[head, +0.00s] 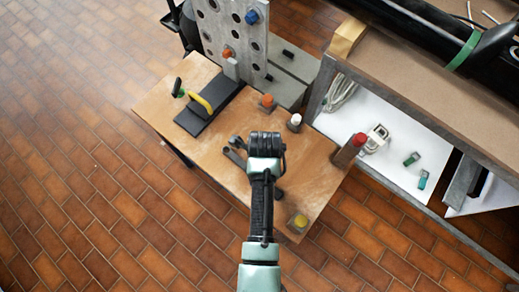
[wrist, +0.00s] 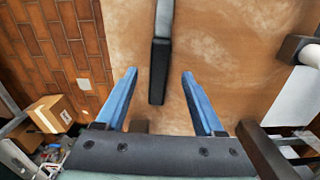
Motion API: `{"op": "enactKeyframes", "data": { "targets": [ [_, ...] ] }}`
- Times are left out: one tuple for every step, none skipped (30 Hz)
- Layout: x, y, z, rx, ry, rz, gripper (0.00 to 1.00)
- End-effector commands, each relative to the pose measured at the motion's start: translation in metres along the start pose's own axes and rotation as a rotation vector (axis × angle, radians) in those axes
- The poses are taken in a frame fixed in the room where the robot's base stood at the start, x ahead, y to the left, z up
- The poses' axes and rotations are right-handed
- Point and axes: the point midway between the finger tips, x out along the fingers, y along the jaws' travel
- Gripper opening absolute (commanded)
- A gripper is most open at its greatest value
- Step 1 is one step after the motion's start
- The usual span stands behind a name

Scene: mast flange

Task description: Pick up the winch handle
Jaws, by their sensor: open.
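In the wrist view a dark bar, which looks like the winch handle (wrist: 160,62), comes in from the top edge. Its thicker black end lies between my fingers, and its narrower grey part runs out of view. My gripper (wrist: 159,74) is open, with one blue finger on each side of the bar and a gap on both sides. I cannot tell the height between fingers and bar. In the head view my arm and gripper cover the middle of the wooden table (head: 310,172). A grey metal tool (head: 234,156) shows just left of my gripper; I cannot tell whether it is the same piece.
A black plate with a yellow handle (head: 201,102) lies at the table's left. An upright perforated panel (head: 232,45) stands behind. A red-capped bottle (head: 348,152), a white-topped bottle (head: 294,123) and a yellow-topped block (head: 298,222) stand right. A shelf (head: 395,90) borders the right side.

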Motion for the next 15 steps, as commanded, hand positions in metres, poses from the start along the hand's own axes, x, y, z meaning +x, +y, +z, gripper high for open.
{"op": "enactKeyframes", "data": {
  "targets": [
    [0.01, 0.001, 0.0, -0.001, 0.002, 0.003, 0.7],
    [0.015, 0.002, 0.001, -0.001, 0.002, 0.003, 0.7],
    [0.021, 0.002, 0.001, 0.0, 0.002, 0.002, 0.7],
    [0.025, 0.002, 0.001, 0.0, 0.002, 0.002, 0.7],
    [0.028, 0.002, 0.001, 0.0, 0.002, 0.002, 0.7],
    [0.031, 0.001, 0.001, 0.0, 0.001, 0.001, 0.7],
    [0.033, 0.001, 0.001, 0.0, 0.001, 0.001, 0.7],
    [0.034, 0.001, 0.001, 0.0, 0.0, 0.0, 0.7],
    [0.035, 0.001, 0.001, 0.0, 0.0, 0.0, 0.7],
    [0.035, 0.001, 0.001, 0.0, 0.0, 0.0, 0.7],
    [0.035, 0.001, 0.001, 0.0, 0.0, 0.0, 0.7],
    [0.035, 0.001, 0.001, 0.0, 0.0, 0.0, 0.7],
    [0.035, 0.001, 0.001, 0.0, 0.0, -0.001, 0.7],
    [0.035, 0.001, 0.001, 0.0, 0.0, 0.0, 0.7],
    [0.035, 0.001, 0.001, 0.0, 0.0, -0.001, 0.7]
  ]
}}
